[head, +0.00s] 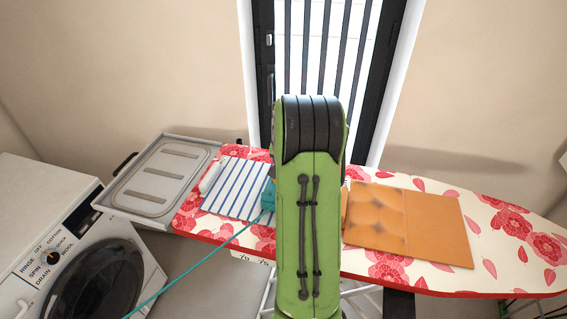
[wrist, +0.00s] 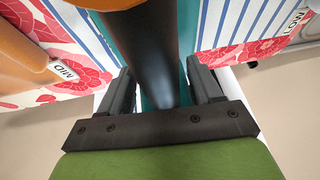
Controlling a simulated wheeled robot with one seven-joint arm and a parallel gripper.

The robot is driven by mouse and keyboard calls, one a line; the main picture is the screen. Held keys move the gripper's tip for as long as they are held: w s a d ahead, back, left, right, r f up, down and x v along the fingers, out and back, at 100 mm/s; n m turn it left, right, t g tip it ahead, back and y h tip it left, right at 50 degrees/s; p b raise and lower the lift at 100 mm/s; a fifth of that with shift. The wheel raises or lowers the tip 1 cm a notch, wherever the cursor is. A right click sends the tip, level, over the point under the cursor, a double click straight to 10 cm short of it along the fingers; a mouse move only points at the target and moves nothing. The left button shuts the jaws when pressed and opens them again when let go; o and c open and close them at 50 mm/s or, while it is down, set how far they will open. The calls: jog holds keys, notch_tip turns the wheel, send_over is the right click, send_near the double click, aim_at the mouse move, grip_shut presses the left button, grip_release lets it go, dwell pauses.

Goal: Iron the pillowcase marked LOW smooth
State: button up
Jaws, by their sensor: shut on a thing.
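The pillowcase marked LOW, white with blue stripes (head: 232,192), lies on the left part of the ironing board. Its LOW tag (wrist: 291,28) reads in the wrist view. No creases show on its visible part. A teal iron (head: 268,196) is over its right side, partly hidden by my arm. I cannot tell if its sole touches the cloth. My gripper (wrist: 163,88) is shut on the iron's dark handle (wrist: 145,40) in the wrist view; my arm hides it in the head view.
An orange pillowcase (head: 435,228), tagged MID in the wrist view (wrist: 62,71), lies right with dark creased patches. The floral board (head: 500,225) carries a grey metal rest (head: 160,178) at its left end. A teal cord (head: 195,267) runs lower left past a washing machine (head: 75,245).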

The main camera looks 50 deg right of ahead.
jog(key=shift+s+d+f+b, duration=0.1)
jog(key=shift+s+d+b, duration=0.2)
jog(key=shift+s, duration=0.7)
jog(key=shift+s+d+r+b, duration=0.1)
jog(key=shift+s+d, duration=0.35)
jog(key=shift+s, duration=0.5)
jog(key=shift+s+d+f+b, duration=0.15)
jog(key=shift+s+d, duration=0.2)
jog(key=shift+s, duration=0.65)
jog(key=shift+s+a+b, duration=0.25)
jog(key=shift+a+b, duration=0.1)
jog(key=shift+a, duration=0.35)
jog(key=shift+s+a+b, duration=0.3)
jog(key=shift+a+b, duration=0.1)
jog(key=shift+a, duration=0.3)
jog(key=shift+s+a+b, duration=0.25)
jog(key=shift+a+b, duration=0.1)
jog(key=shift+a, duration=0.35)
notch_tip(320, 180, up, 8)
jog(key=p, duration=0.5)
jog(key=shift+d+f+p, duration=0.15)
jog(key=shift+f+p, duration=0.1)
jog(key=shift+p, duration=0.05)
